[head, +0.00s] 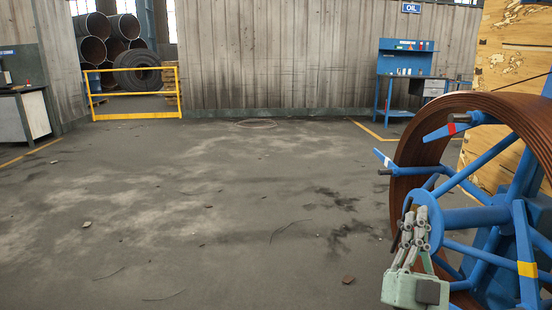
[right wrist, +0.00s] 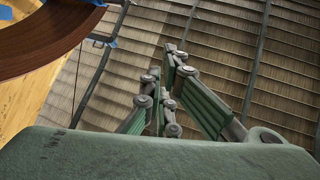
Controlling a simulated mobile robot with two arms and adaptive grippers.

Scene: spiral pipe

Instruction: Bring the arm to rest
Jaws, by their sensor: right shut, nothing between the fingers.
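My right gripper (head: 415,214) shows at the lower right of the head view, with a pale green body and grey-green fingers pointing up. It is shut and holds nothing. It appears in front of the blue hub of a large reel (head: 450,215); I cannot tell how much room lies between them. In the right wrist view, the fingers (right wrist: 172,62) point up and away, with nothing between them. My left gripper is in neither view.
A brown spiral pipe coil (head: 405,150) is wound on the blue-spoked reel at the right; its edge also shows in the right wrist view (right wrist: 45,38). A blue workbench (head: 405,58) and yellow railing (head: 135,92) stand at the back. The middle floor is mostly clear, with small debris.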

